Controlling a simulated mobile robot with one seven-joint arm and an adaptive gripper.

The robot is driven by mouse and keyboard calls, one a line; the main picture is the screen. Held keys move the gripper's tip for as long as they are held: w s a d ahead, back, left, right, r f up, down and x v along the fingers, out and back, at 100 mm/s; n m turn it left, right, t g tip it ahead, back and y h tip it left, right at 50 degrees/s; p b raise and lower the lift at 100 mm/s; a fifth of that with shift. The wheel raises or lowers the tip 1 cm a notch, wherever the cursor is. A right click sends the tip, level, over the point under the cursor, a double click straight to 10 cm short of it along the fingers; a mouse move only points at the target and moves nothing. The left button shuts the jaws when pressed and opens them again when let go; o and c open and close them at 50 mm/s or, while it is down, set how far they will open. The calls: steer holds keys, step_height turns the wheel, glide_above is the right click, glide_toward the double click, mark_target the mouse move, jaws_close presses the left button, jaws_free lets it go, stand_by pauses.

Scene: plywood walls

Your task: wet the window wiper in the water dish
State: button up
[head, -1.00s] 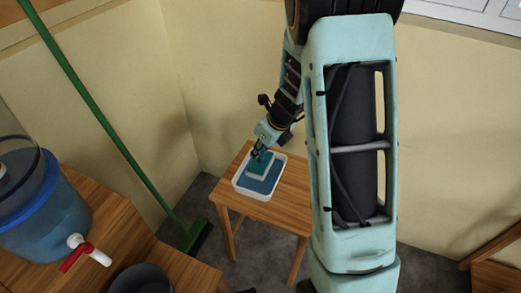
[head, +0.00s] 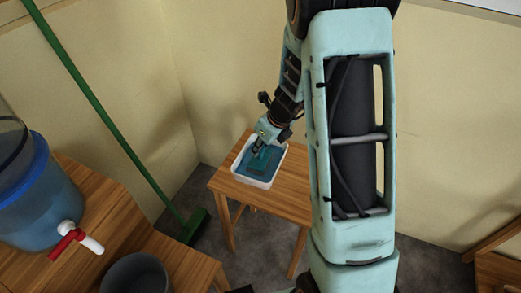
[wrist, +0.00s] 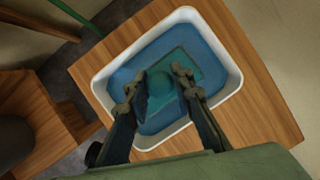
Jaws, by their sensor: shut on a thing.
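The water dish is a white rectangular tray (head: 252,181) of blue water on a small wooden table. In the wrist view its white rim (wrist: 101,80) surrounds the water. My gripper (head: 257,149) points down into the dish.
The small wooden table (head: 285,195) has bare room right of the dish. A green broom (head: 110,130) leans at the left wall. A blue water container (head: 40,205) with a red-and-white tap and a dark bucket (head: 135,275) are on wooden furniture at lower left.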

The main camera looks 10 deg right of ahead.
steer(key=shift+r, duration=0.1)
step_height(320, 180, up, 8)
steer(key=p, duration=0.8)
stand_by(2.1)
step_height(320, 180, up, 4)
steer(key=p, duration=0.4)
steer(key=shift+a, duration=0.1)
stand_by(0.3)
